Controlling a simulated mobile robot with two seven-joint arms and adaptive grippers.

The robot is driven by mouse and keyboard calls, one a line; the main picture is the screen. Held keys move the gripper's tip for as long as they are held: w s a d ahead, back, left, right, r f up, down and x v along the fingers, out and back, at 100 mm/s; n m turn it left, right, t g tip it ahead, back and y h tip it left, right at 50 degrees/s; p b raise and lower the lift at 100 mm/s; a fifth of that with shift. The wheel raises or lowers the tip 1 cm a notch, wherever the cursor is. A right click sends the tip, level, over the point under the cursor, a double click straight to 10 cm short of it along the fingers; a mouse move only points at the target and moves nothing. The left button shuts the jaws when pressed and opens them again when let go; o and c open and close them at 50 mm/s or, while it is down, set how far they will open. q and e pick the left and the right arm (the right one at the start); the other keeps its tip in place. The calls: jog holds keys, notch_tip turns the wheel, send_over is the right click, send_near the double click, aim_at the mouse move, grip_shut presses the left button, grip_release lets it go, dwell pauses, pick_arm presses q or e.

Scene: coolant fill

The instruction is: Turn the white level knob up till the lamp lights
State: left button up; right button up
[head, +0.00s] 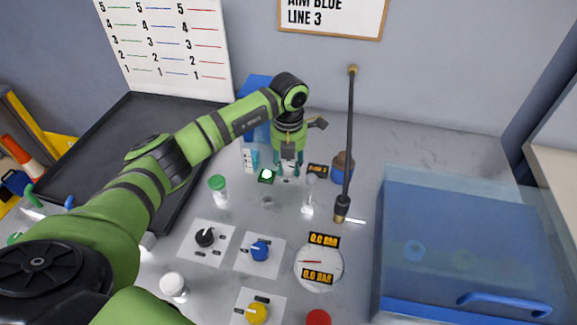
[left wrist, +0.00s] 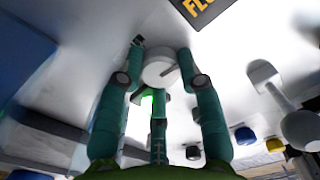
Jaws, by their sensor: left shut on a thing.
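The white level knob (left wrist: 159,70) shows between my left gripper's green fingers in the left wrist view, with a grey pointer line across its face. My left gripper (head: 289,172) is shut on it, reaching down from above; in the head view the fingers mostly hide the knob. The lamp (head: 267,176) is a small dark-based unit just left of the gripper and glows bright white-green. A green glow (left wrist: 148,104) also shows behind the fingers in the left wrist view. My right gripper is in neither view.
A green-capped jar (head: 218,190) stands left of the gripper, and a black rod (head: 347,140) rises at its right. Black (head: 205,237), blue (head: 260,251) and yellow (head: 257,313) knobs sit nearer, beside a round gauge (head: 319,281). A clear blue box (head: 460,250) fills the right.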

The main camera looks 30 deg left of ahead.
aim_at(289, 166)
pick_arm(q)
jog(key=shift+w+r, duration=0.1)
jog(key=o, duration=0.9)
jog(key=shift+c, duration=0.2)
notch_tip(289, 166, up, 12)
